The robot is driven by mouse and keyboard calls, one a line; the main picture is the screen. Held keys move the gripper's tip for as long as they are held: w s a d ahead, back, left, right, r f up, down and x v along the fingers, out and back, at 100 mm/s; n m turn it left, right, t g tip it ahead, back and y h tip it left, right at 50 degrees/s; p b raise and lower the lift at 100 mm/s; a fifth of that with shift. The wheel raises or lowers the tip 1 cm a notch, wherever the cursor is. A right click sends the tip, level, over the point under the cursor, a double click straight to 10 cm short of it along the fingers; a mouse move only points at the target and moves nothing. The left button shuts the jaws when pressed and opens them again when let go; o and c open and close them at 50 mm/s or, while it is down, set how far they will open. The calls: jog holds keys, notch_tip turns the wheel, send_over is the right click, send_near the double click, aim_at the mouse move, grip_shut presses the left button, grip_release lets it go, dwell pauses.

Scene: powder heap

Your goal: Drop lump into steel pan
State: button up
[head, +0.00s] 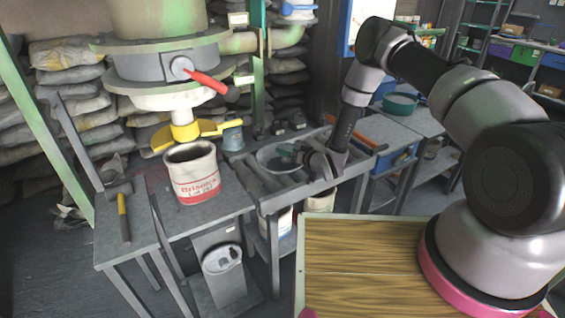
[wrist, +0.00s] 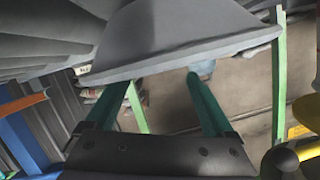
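The steel pan (head: 264,164) is a shallow grey round dish on the bench right of the labelled tub. In the wrist view its large grey wall (wrist: 170,35) fills the top and hides the fingertips. My gripper (head: 284,151) is at the pan's right side, its fingers reaching over the pan. In the wrist view the two green fingers stand wide apart, with background visible between them. Something dark shows in the pan beside the fingers, but I cannot tell whether it is the lump. No lump is clearly visible between the fingers.
A tub (head: 195,178) stands under a hopper valve with a red handle (head: 205,80) and yellow lever. A hammer (head: 122,212) lies on the left bench. Dark small objects (head: 279,128) sit behind the pan. Stacked sacks (head: 72,90) line the back. A wooden-topped table (head: 360,262) is at front right.

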jog(key=v, duration=1.1)
jog(key=shift+w+r, duration=0.1)
jog(key=w+d+r+h, duration=0.2)
jog(key=w+d+r, duration=0.15)
jog(key=r, duration=0.35)
jog(key=w+d+r+h, duration=0.2)
jog(key=w+d+r, duration=0.15)
jog(key=r, duration=0.35)
jog(key=s+d+r+m+g+h, duration=0.15)
jog(key=d+r, duration=0.25)
jog(key=r, duration=0.4)
jog(key=s+d+r+m+h, duration=0.1)
jog(key=d+r+h, duration=0.1)
jog(key=d+r, duration=0.45)
jog(key=s+d+r+m+g+h, duration=0.1)
jog(key=s+d+r+m+h, duration=0.2)
jog(key=s+r, duration=1.05)
jog(key=s+r+m+g+y, duration=0.1)
jog(key=s+r, duration=0.2)
jog(key=s, duration=0.6)
jog(key=s+r+m+g+y, duration=0.1)
jog(key=s+r, duration=0.3)
jog(key=s, duration=0.5)
jog(key=shift+s+d+y, duration=0.25)
jog(key=shift+d+y, duration=0.25)
jog(key=shift+y, duration=0.05)
